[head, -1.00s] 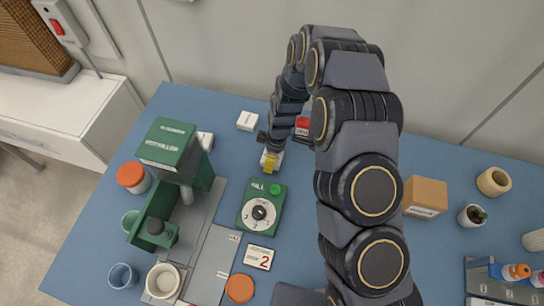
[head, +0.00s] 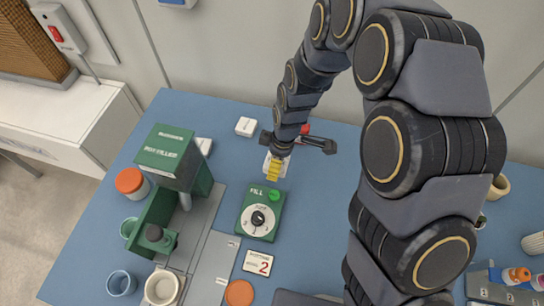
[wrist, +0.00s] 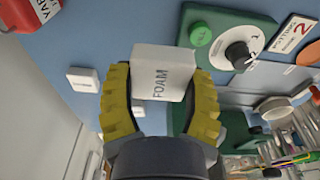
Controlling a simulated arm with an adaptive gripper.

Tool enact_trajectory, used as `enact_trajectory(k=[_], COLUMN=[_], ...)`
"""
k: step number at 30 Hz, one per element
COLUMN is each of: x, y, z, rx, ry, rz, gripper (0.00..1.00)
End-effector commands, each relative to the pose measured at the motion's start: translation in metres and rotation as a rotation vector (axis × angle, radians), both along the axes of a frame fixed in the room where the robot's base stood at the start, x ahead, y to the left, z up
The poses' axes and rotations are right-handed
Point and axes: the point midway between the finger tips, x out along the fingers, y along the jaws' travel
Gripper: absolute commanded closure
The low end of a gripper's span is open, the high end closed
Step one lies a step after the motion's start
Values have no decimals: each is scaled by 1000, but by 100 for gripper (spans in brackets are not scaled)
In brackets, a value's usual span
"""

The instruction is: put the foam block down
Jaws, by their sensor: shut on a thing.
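The white foam block (wrist: 163,72), lettered FOAM, is between the two yellow fingers of my gripper (wrist: 160,105) in the wrist view. My gripper is shut on it, with a finger against each side. In the head view my gripper (head: 273,173) is over the back-middle part of the blue table, just behind the green dial box. Only a small white part of the block shows there, beside the yellow fingers. I cannot tell whether its underside touches the table.
The green dial box (head: 261,214) is close in front of my gripper. A small white box (head: 246,126) lies behind left. The green pot filler (head: 172,156) stands at left. A red object (head: 304,130) is mostly hidden behind my arm. Blue table right of the dial box is clear.

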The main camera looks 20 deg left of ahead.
Motion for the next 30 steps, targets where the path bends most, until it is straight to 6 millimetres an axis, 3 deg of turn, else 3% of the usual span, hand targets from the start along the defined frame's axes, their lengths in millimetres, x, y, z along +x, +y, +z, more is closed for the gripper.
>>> enact_trajectory(k=[3,12,25,30], x=[-26,-66,-76,-75], y=[-15,-39,-44,-44], z=[13,33,40,63], rx=[-1,0,1,4], ry=[3,1,-2,-7], rz=[1,0,0,0], gripper=[56,56,56,56])
